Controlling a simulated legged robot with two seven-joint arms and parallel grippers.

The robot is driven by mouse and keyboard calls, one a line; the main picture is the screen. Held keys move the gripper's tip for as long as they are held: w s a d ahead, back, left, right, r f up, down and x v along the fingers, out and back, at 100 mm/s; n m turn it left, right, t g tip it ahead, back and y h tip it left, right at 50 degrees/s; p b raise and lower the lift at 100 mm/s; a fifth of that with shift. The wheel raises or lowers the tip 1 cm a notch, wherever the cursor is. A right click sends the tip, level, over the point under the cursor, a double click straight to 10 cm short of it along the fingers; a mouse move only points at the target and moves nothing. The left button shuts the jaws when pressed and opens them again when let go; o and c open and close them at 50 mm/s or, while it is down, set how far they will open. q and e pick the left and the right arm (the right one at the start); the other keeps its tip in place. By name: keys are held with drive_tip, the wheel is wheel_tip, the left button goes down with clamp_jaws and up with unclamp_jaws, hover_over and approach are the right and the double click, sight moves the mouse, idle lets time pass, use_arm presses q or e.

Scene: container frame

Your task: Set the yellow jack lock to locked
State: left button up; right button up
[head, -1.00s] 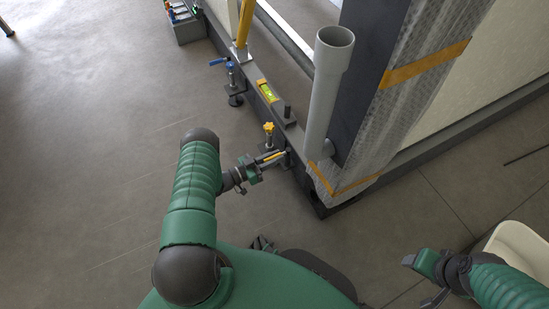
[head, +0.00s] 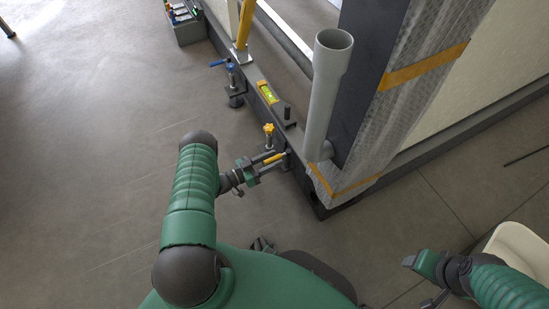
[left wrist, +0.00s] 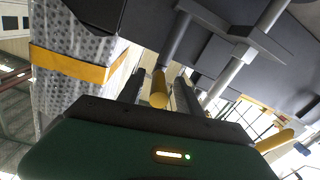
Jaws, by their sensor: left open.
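The yellow jack is low on the dark frame rail, with a yellow star knob (head: 268,128) on top. Its yellow lock lever (head: 274,158) lies below the knob, pointing out from the rail. My left gripper (head: 273,160) is open, with a finger on either side of the lever. In the left wrist view the rounded yellow lever end (left wrist: 158,91) shows between the two dark fingers (left wrist: 160,88); I cannot tell whether they touch it. The lever's pivot is hidden. My right gripper (head: 409,262) is at the lower right, away from the jack; its jaws are unclear.
A grey pipe (head: 325,95) and a wrapped post (head: 385,130) stand right of the jack. A spirit level (head: 267,92) lies on the rail (head: 296,138). A blue-handled jack (head: 234,80) is further along. A toolbox (head: 188,25) stands at the back. Floor on the left is clear.

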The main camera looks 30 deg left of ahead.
use_arm(q)
drive_tip(key=p+v, duration=0.4)
drive_tip(key=v, duration=1.2)
drive_tip(key=shift+p, duration=0.4)
drive_tip(key=shift+d+f, duration=0.1)
